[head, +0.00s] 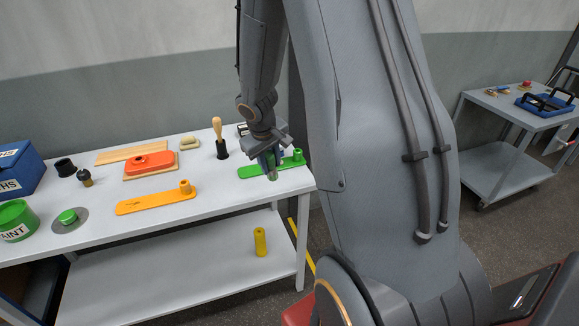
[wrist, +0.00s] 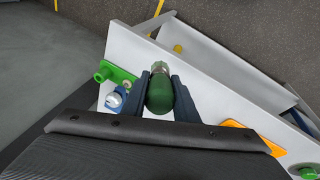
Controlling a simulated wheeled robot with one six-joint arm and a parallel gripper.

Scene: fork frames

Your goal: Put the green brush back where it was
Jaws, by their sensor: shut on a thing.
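My gripper (head: 270,166) is shut on the green brush (wrist: 160,95), whose rounded green handle shows between the two dark fingers in the wrist view. A pale grey part of the brush shows beyond the handle. In the head view the brush (head: 272,176) hangs below the fingers, roughly upright, over or just in front of a green board (head: 250,171) with a green peg at its right end. The board's peg end also shows in the wrist view (wrist: 104,72). Whether the brush touches the table or board cannot be told.
An orange board (head: 155,201) with a peg lies left on the white table (head: 225,192). A black tool with a wooden handle (head: 218,135) stands behind. A blue-and-silver item (wrist: 115,100) sits close beside the green board. A yellow cylinder (head: 260,241) stands on the lower shelf.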

